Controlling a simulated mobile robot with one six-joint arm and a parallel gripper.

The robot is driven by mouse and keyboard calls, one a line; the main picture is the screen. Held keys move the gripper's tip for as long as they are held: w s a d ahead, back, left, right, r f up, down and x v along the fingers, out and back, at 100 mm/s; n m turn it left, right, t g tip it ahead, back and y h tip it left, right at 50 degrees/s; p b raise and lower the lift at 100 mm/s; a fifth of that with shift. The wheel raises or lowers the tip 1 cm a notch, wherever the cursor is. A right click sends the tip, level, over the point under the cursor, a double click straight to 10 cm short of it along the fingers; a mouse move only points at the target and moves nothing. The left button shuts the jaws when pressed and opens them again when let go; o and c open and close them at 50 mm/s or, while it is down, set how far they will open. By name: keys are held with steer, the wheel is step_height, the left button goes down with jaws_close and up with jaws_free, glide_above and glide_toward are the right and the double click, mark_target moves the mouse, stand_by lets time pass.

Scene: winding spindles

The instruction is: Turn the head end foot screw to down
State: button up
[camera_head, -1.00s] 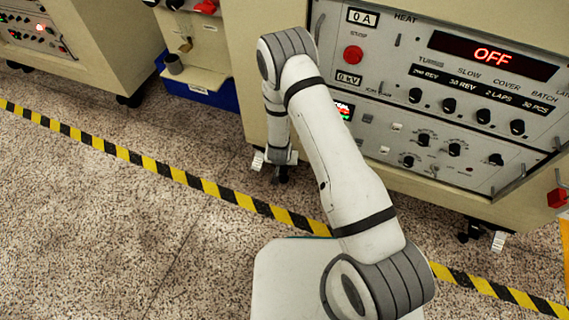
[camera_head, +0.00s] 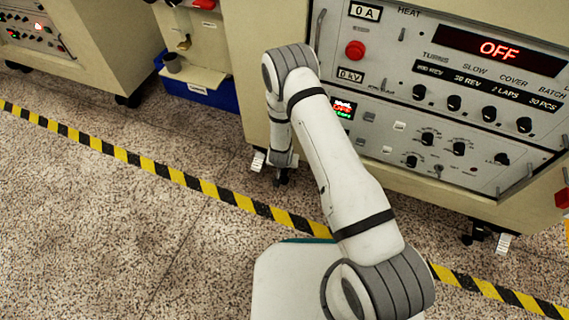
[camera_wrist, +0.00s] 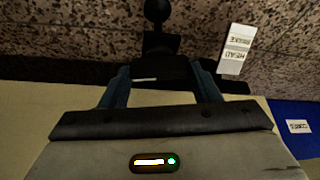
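In the head view my gripper (camera_head: 283,168) is low down at the lower left corner of the large cream cabinet, close to the floor; its fingers are too small to read there. In the wrist view my gripper (camera_wrist: 162,70) has its two bluish fingers well apart, one on each side of a dark block. A black part with a round knob (camera_wrist: 157,10) sticks out beyond that block. I cannot tell whether the fingers touch it, or which part is the foot screw. A white tag reading HEAD BRAKE (camera_wrist: 234,50) lies right of the fingers.
The cream cabinet (camera_head: 400,185) carries a control panel (camera_head: 470,95) with an OFF display. A blue bin (camera_head: 205,92) stands left of it. A yellow-black floor stripe (camera_head: 205,188) runs in front. The speckled floor (camera_head: 100,240) at left is clear.

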steer(key=c, duration=0.4)
steer(key=shift+r+m+h+p, duration=0.2)
steer(key=shift+m+h+p, duration=0.1)
steer(key=shift+m+p, duration=0.55)
steer(key=shift+c, duration=0.2)
steer(key=shift+a+f+m+h+p, duration=0.15)
steer(key=shift+m+h+p, duration=0.15)
steer(key=shift+m+p, duration=0.55)
steer(key=o, duration=1)
